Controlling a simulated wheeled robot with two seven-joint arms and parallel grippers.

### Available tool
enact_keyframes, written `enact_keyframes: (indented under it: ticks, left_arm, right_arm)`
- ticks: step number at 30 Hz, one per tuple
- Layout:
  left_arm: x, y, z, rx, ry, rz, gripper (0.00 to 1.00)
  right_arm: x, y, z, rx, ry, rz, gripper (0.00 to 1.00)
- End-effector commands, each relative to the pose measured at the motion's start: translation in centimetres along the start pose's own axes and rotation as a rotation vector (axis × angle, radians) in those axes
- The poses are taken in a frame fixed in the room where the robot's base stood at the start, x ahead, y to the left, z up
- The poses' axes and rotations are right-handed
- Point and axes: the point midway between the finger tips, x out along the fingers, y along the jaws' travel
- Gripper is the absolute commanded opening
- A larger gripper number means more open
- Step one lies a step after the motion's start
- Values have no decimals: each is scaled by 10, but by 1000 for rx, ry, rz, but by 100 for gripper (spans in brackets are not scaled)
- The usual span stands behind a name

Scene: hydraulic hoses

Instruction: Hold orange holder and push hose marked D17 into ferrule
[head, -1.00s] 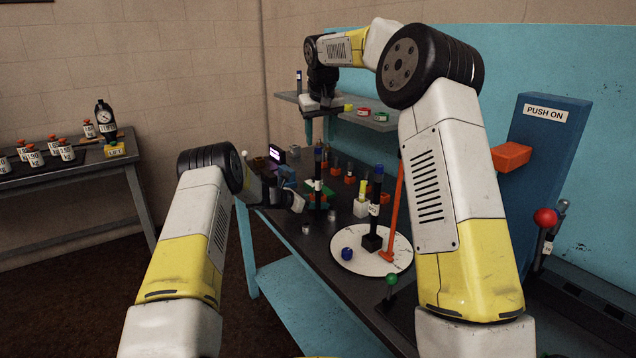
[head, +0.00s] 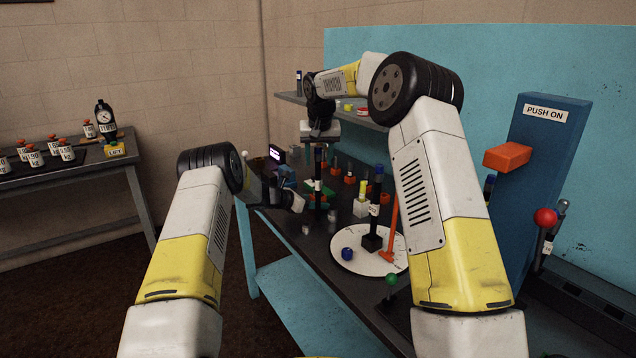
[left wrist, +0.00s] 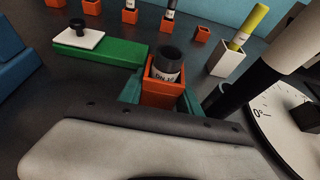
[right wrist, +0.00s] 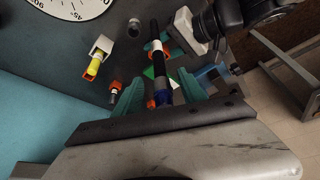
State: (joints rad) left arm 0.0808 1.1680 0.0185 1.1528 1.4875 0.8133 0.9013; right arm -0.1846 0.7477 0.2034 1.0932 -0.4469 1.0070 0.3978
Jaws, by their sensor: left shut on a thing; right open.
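My left gripper (head: 297,201) is shut on the orange holder (left wrist: 162,92), low over the bench. A dark hollow ferrule (left wrist: 167,62) with a partly legible "DN" label stands upright in the holder. My right gripper (right wrist: 160,90) is open, with its teal fingers on either side of an upright dark hose (right wrist: 163,88). This hose has a blue end and white band. In the head view the hose (head: 318,172) stands just below the right gripper (head: 319,142). Its D17 mark is not readable. I cannot tell whether its lower end touches the ferrule.
Small orange blocks and a white block with a yellow piece (head: 361,205) stand behind. The "PUSH ON" column (head: 535,160) rises at right.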

Motion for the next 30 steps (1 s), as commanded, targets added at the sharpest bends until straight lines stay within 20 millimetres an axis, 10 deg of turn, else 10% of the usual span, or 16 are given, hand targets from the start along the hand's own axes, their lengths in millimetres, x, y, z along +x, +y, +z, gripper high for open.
enact_keyframes:
  ticks: [13,21,30]
  left_arm:
    - [0,0,0,0,-1,0,1]
    - [0,0,0,0,-1,0,1]
    - [0,0,0,0,-1,0,1]
  right_arm:
    - [34,-2,-1,0,0,-1,48]
    - [34,-2,0,0,0,-1,0]
    - [34,-2,0,0,0,-1,0]
